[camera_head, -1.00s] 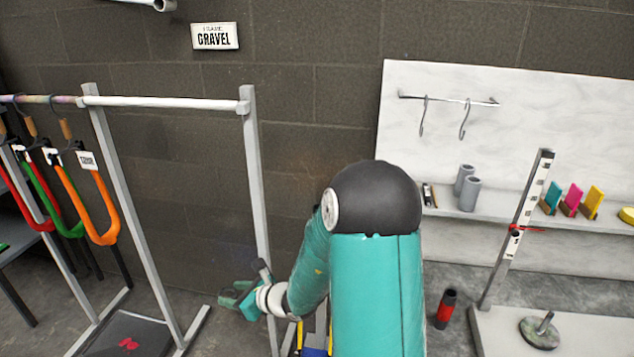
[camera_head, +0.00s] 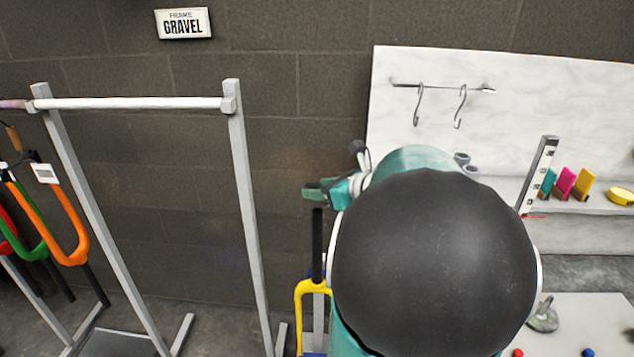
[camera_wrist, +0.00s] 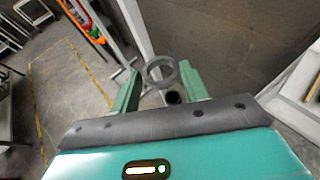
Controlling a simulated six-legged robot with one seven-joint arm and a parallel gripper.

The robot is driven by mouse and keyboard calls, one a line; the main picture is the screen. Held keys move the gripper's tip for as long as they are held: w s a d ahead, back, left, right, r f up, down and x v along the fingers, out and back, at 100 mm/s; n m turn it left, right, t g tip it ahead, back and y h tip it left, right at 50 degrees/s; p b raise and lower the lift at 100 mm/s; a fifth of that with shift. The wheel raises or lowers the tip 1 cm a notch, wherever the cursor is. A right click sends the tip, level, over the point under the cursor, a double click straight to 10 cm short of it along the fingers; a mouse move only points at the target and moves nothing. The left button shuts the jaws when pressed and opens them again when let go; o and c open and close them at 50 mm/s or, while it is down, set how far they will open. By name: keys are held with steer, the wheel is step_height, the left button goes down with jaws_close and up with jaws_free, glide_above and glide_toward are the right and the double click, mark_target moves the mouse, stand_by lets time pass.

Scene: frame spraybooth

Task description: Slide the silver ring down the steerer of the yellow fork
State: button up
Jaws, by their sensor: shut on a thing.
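My gripper (camera_wrist: 160,84) is shut on the silver ring (camera_wrist: 160,71), which sits between its two green fingertips in the wrist view. The ring looks like a thin grey open hoop. In the head view my gripper (camera_head: 318,192) is close to the top of the black steerer (camera_head: 317,245) of the yellow fork (camera_head: 301,292). The steerer stands upright. In the wrist view a dark round steerer end (camera_wrist: 173,97) shows just below the ring in the picture, not inside its opening. The ring cannot be made out in the head view. My arm hides part of the fork.
A grey rack (camera_head: 238,200) stands left of the fork, with orange, green and red forks (camera_head: 75,240) hanging further left. A white panel (camera_head: 560,90) with hooks and a shelf of coloured blocks (camera_head: 566,182) is at the right. A white bench (camera_head: 590,310) stands below.

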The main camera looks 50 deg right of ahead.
steer(key=shift+s+d+r, duration=0.35)
steer(key=shift+s, duration=0.2)
steer(key=shift+w+f, duration=0.1)
steer(key=shift+w, duration=0.25)
steer(key=shift+s, duration=0.35)
steer(key=shift+w, duration=0.25)
glide_above(322, 224)
steer(key=s, duration=0.2)
steer(key=shift+w+f, duration=0.15)
steer(key=shift+f, duration=1.15)
steer(key=shift+w+f, duration=0.1)
steer(key=shift+f, duration=1.2)
steer(key=shift+f, duration=2.9)
